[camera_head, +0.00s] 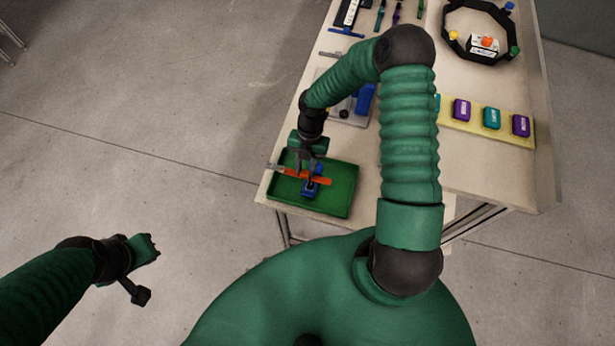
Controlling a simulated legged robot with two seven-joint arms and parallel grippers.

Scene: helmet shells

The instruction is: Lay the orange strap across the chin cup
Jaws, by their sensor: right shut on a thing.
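The orange strap (322,181) lies level over the green tray (342,200) at the near left corner of the table. My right gripper (303,172) points down over the tray and is shut on the orange strap. A small blue piece (310,191), which looks to be the chin cup, is in the tray under the strap. The strap crosses over it in this view; I cannot tell whether they touch. The gripper and strap hide part of the blue piece. My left gripper (151,246) is off the table over the floor, its fingers too small to read.
Behind the tray is a grey plate with a blue block (365,100). A yellow strip (460,122) holds purple and teal blocks at right. A black ring-shaped frame (449,30) and several tools stand farther back. My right arm crosses above the table.

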